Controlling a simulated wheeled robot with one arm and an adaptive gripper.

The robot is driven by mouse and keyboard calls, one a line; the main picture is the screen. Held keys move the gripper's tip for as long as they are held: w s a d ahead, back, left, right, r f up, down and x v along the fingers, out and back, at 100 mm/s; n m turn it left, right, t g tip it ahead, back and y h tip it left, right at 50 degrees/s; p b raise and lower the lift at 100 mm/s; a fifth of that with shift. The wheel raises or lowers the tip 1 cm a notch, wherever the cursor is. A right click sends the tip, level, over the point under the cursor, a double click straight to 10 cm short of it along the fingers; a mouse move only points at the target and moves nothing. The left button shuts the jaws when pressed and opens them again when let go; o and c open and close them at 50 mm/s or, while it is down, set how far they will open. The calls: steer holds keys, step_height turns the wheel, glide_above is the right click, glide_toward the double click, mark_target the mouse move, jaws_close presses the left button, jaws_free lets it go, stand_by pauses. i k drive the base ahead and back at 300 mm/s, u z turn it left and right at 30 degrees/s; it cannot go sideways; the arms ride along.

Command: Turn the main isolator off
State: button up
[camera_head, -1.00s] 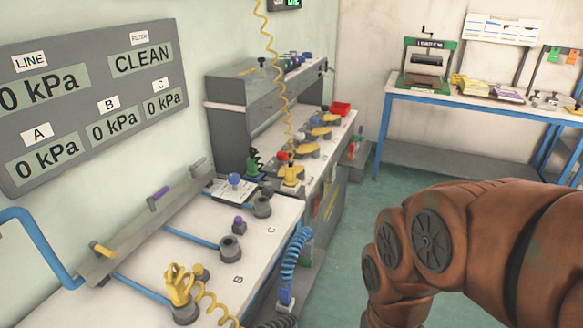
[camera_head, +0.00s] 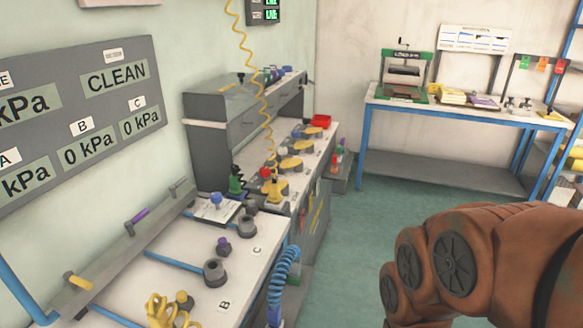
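No switch labelled as the main isolator can be made out in this view. A grey manifold bar (camera_head: 118,252) runs along the wall side of the left bench, with a yellow lever (camera_head: 79,281), a purple lever (camera_head: 140,214) and a grey lever (camera_head: 179,185) on it. I cannot tell whether one of these is the isolator. A grey wall panel (camera_head: 62,123) shows kPa readings and CLEAN. My gripper is out of view; only part of my orange-brown arm shows at the lower right.
The left bench (camera_head: 188,290) holds fittings marked B and C, a yellow coiled hose and a blue coiled hose (camera_head: 282,280). A grey workbench (camera_head: 212,155) with yellow tools stands behind it. A blue-framed table (camera_head: 470,108) stands at the back. The green floor (camera_head: 360,240) between is clear.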

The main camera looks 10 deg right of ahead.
mark_target(265, 172)
steer(key=z, duration=1.5)
steer(key=i, duration=1.55)
steer(key=u, duration=3.65)
steer(key=i, duration=0.5)
steer(key=u, duration=0.05)
